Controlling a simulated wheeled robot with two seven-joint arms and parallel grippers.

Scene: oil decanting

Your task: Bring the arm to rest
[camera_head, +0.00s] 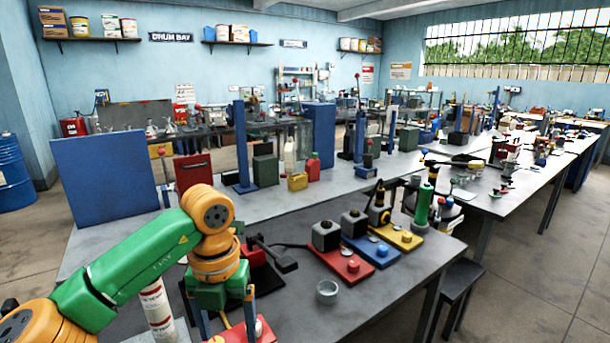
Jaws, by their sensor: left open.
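My left arm, orange and green, comes in from the lower left and bends down over the near bench (290,318). My left gripper (226,326) points down at the bench's near side, its two blue fingers apart. A red base with a round knob (243,334) is low between and behind the fingers, partly cut off by the frame. I cannot tell whether the fingers touch it. A white bottle with a red label (157,312) stands left of the gripper, partly hidden by my arm. My right gripper is not in view.
A green bottle (424,205) stands further right. A dark stool (455,287) is beside the bench. A blue panel (105,180) rises behind my arm.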

